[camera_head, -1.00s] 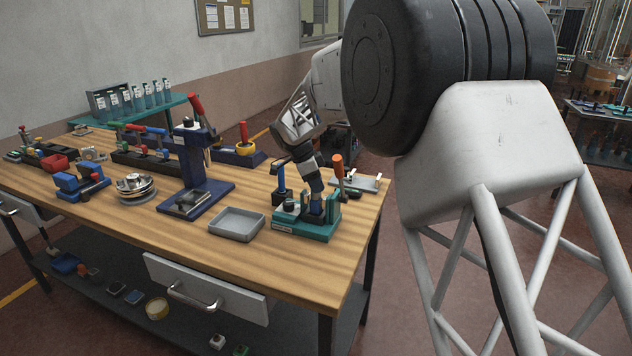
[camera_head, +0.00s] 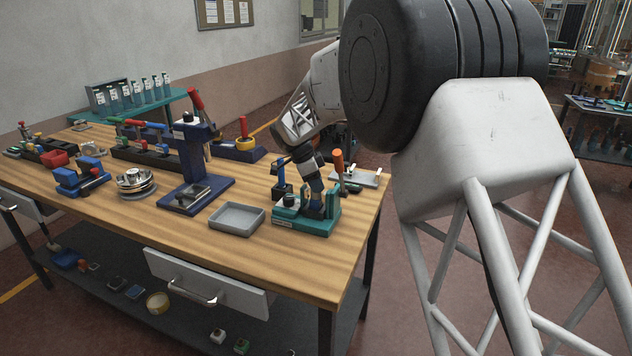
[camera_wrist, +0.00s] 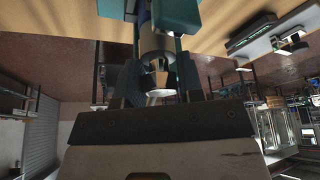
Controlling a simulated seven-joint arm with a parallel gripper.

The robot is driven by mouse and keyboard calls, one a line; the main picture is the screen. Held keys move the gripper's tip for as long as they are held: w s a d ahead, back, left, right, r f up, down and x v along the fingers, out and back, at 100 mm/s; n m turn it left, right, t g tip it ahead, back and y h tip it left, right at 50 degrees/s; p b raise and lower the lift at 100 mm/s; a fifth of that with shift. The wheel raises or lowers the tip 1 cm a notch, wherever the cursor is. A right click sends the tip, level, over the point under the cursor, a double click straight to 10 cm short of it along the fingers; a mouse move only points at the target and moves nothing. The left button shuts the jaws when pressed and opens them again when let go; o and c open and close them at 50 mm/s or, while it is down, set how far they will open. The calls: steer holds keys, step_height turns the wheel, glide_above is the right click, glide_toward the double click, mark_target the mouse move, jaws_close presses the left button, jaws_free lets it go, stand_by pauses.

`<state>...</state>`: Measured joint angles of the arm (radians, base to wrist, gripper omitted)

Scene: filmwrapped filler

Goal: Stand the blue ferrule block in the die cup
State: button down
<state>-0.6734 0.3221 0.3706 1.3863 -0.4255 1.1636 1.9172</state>
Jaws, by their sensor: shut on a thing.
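My gripper (camera_head: 316,198) points down at the teal fixture (camera_head: 291,222) near the table's right front corner. Its fingers are shut on the blue ferrule block (camera_head: 316,207), which is mostly hidden between them. In the wrist view my gripper (camera_wrist: 158,64) has a finger on either side of a small piece, whose colour is unclear in shadow. A grey round part (camera_wrist: 157,40), which looks like the die cup, lies just beyond the fingertips against the teal fixture. I cannot tell whether the block is inside it or how far.
An orange-handled lever (camera_head: 338,162) rises close behind my gripper. A blue upright tool (camera_head: 281,176) stands to its left. A grey tray (camera_head: 237,231) sits left of the fixture, with a blue press (camera_head: 192,150) beyond. The front strip of wooden table (camera_head: 270,266) is clear.

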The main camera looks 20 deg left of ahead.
steer(key=shift+f, duration=0.3)
steer(key=c, duration=0.7)
jaws_free()
steer(key=shift+o, duration=0.2)
steer(key=v, duration=0.7)
steer(key=shift+r, duration=0.3)
